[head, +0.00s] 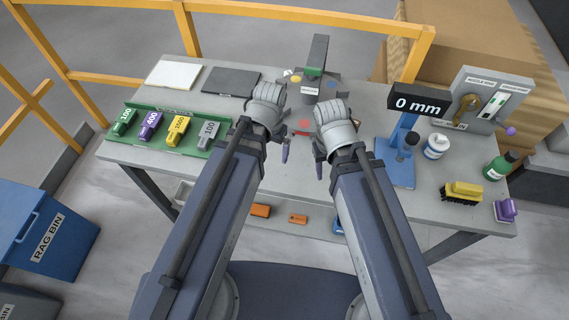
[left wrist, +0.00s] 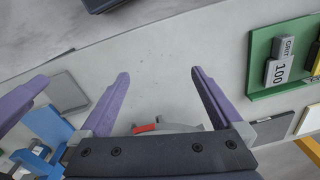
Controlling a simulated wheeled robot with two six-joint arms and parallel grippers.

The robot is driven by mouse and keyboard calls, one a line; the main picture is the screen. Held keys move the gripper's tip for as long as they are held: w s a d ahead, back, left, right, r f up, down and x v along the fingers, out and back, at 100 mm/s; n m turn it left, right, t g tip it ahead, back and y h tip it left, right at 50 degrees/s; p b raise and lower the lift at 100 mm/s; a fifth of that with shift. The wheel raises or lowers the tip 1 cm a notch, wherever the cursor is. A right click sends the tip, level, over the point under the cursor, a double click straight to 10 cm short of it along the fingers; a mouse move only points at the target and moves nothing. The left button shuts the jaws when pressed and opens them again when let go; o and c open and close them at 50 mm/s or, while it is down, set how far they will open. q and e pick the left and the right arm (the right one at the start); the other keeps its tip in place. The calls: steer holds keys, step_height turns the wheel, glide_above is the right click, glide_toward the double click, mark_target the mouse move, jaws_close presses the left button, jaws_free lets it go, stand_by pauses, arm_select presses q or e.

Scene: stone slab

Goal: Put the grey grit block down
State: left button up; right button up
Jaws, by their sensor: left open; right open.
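The grey grit block (head: 208,135), labelled 100, sits at the right end of the green tray (head: 152,143), beside the yellow block. In the left wrist view the grey block (left wrist: 278,68) shows at the right, in the green tray (left wrist: 262,45). My left gripper (head: 282,148) is over the slab, right of the tray and apart from the block. In the left wrist view its purple fingers (left wrist: 160,80) are spread with nothing between them. My right gripper (head: 320,165) is also over the slab, open, with its fingers partly hidden by its arm.
The tray also holds yellow (head: 177,131), purple (head: 150,124) and green (head: 124,121) blocks. White (head: 173,74) and dark (head: 231,81) plates lie behind it.

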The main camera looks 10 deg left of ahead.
arm_select(q)
steer(key=s+d, duration=0.4)
steer(key=d, duration=0.1)
steer(key=shift+s+m+y, duration=0.25)
steer(key=shift+m+y, duration=0.05)
steer(key=shift+a, duration=0.1)
stand_by(1.2)
